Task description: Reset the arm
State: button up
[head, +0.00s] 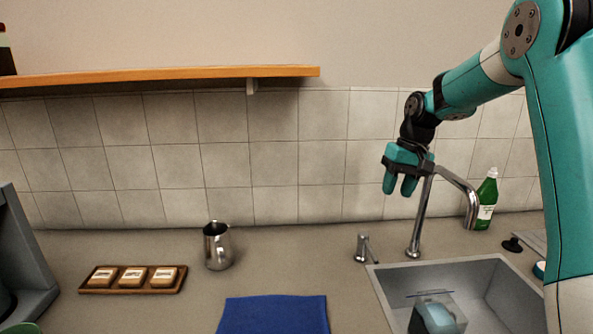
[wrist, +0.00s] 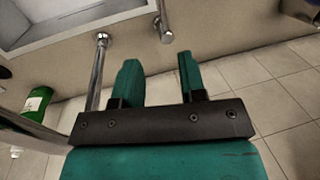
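My gripper (head: 400,184) hangs in the air in front of the tiled wall, just left of the tap (head: 419,215), with its fingers pointing down. In the wrist view the two teal fingers of my gripper (wrist: 158,82) stand apart with nothing between them. The gap between them shows only the counter and the wall beyond. My arm comes in from the right side of the head view, bent at the elbow.
A sink (head: 487,275) holds a clear box with something blue. A green bottle (head: 486,203) stands behind it. A metal jug (head: 217,246), a wooden tray (head: 108,290) of blocks and a blue cloth (head: 272,315) lie on the counter. A shelf (head: 200,73) juts out above.

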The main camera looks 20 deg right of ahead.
jog(key=s+a+r+n, duration=0.1)
jog(key=s+a+n, duration=0.1)
jog(key=s+a, duration=0.35)
jog(key=s+a+r+n+y, duration=0.1)
jog(key=s+a+r+n, duration=0.1)
jog(key=a, duration=0.6)
jog(key=s+a+r+n, duration=0.1)
jog(key=s+a, duration=0.2)
jog(key=a, duration=0.4)
jog(key=s+a+n, duration=0.2)
jog(key=s+a, duration=0.2)
jog(key=s, duration=0.4)
jog(key=s+a+f+n+y, duration=0.1)
jog(key=s+a+n, duration=0.2)
jog(key=s, duration=0.6)
jog(key=shift+a+f+g, duration=0.3)
jog(key=shift+a, duration=0.4)
